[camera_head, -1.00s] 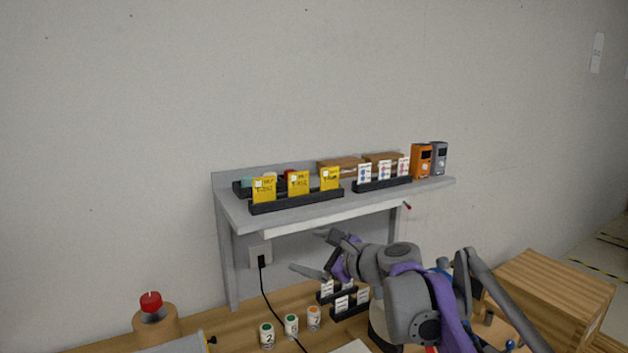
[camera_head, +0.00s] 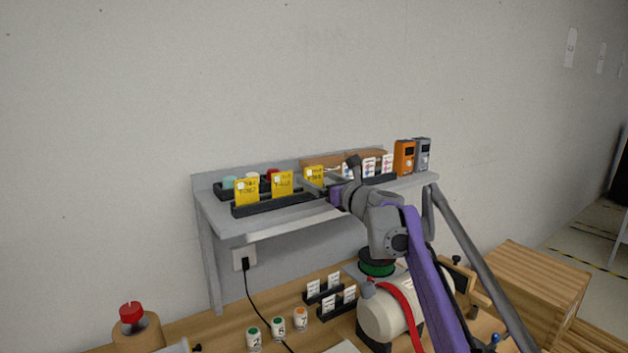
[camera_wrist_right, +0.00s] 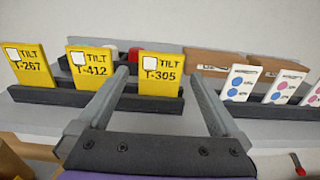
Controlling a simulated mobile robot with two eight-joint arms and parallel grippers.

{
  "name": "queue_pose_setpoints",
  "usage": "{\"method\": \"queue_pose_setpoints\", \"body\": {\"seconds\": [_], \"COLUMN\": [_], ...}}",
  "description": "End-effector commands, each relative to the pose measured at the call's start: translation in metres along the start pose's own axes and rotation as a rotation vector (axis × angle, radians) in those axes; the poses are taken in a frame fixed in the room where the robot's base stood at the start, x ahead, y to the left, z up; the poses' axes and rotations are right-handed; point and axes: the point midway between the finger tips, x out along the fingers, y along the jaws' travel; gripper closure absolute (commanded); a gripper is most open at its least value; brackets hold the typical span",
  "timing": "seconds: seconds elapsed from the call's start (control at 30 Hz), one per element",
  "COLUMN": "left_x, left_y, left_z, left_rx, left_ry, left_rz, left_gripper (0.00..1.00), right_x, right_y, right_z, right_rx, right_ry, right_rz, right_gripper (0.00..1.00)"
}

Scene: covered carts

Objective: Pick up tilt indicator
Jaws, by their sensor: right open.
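Three yellow tilt indicators stand upright in a black holder (camera_head: 262,208) on the grey shelf. They read T-267 (camera_wrist_right: 29,64), T-412 (camera_wrist_right: 91,68) and T-305 (camera_wrist_right: 161,75) in the right wrist view. In the head view they show as the left card (camera_head: 246,191), middle card (camera_head: 282,185) and right card (camera_head: 313,177). My right gripper (camera_wrist_right: 157,78) is open and empty. In the wrist view its fingers appear to either side of T-305, pointing toward it; whether they reach past the card is unclear. My left gripper is not in view.
White cards with coloured dots (camera_wrist_right: 240,82) stand in another holder just right of T-305. Brown boxes (camera_wrist_right: 219,62) sit behind. Orange (camera_head: 404,156) and grey (camera_head: 422,154) devices stand at the shelf's right end. Below, the table holds numbered cans (camera_head: 278,328) and a cream tank (camera_head: 384,315).

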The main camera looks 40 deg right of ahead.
Motion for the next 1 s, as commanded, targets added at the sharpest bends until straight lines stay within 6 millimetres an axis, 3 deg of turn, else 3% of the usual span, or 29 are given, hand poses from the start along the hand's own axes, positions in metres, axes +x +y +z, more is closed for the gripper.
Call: {"method": "queue_pose_setpoints", "body": {"seconds": [0.2, 0.47, 0.9, 1.0], "left_x": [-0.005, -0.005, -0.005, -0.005], "left_y": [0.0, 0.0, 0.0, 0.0], "left_z": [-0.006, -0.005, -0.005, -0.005], "left_rx": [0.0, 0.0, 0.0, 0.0], "left_ry": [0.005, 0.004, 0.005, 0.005], "left_rz": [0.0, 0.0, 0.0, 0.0], "left_gripper": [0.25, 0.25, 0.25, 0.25], "right_x": [0.026, 0.028, 0.028, 0.028], "right_y": [0.0, 0.0, 0.0, 0.0], "right_z": [0.003, 0.002, 0.002, 0.002], "right_rx": [-0.001, -0.001, -0.001, -0.001], "right_ry": [-0.001, -0.001, -0.001, -0.001], "right_rz": [0.001, 0.0, 0.0, 0.0], "right_gripper": [0.0, 0.0, 0.79, 0.83]}}
